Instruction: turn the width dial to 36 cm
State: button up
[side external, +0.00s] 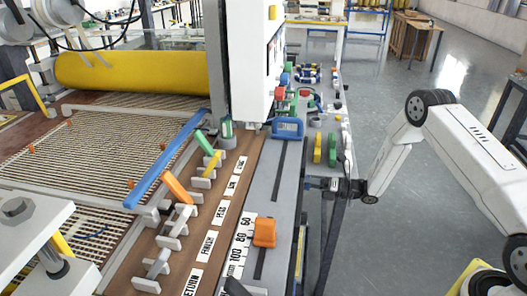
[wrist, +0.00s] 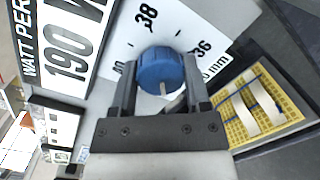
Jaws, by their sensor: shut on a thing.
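The width dial is a round blue knob (wrist: 160,66) in the middle of the wrist view, on a white plate (wrist: 172,22) with black ticks. The plate reads 38 above the knob, 36 to its upper right, and a partly hidden 40 to its left. A short pale mark shows on the knob's lower part; I cannot tell which number it lines up with. My gripper (wrist: 163,78) is shut on the knob, one dark finger on each side. In the side external view my gripper (side external: 342,187) is at the machine's right side; the dial cannot be made out there.
A "190 W" label plate (wrist: 68,48) stands left of the dial, and a yellow gridded panel (wrist: 258,108) with pale strips lies to the right. The floor (side external: 430,190) beyond is open.

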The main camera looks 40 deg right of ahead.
jog(key=m, duration=0.3)
jog(key=shift+m, duration=0.4)
jog(key=n+y, duration=0.1)
jog(key=n, duration=1.1)
jog(key=n+y, duration=0.1)
jog(key=n, duration=1.1)
jog(key=shift+f, duration=0.1)
dwell(1.9)
